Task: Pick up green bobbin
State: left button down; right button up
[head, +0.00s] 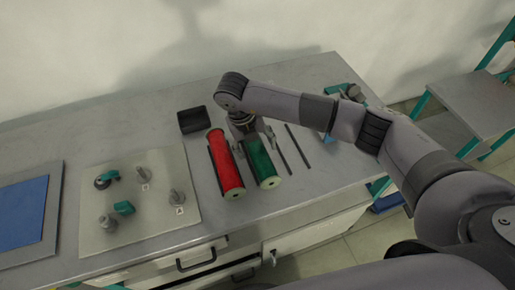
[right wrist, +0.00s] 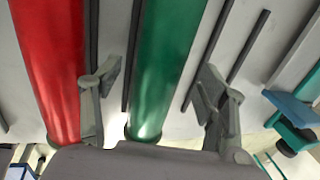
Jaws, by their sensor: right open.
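The green bobbin (head: 262,165) lies on its side on the table, just right of the red bobbin (head: 226,166). My right gripper (head: 254,143) is over the far part of the green bobbin. In the right wrist view, the open fingers (right wrist: 158,88) are on either side of the green bobbin (right wrist: 165,60), with a gap on each side. The left finger is in the space between the green bobbin and the red bobbin (right wrist: 52,60). I cannot tell how far above the table the fingertips are. My left gripper is not in view.
Thin dark rails (head: 297,147) lie right of the green bobbin. A small black tray (head: 194,119) is behind the red bobbin. A plate (head: 90,222) with several pegs and teal clamps is to the left, and a blue panel (head: 22,211) beyond it. A teal part (right wrist: 290,110) sits at right.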

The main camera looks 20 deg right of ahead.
jog(key=shift+x, duration=0.75)
jog(key=shift+c, duration=0.3)
jog(key=c, duration=1.4)
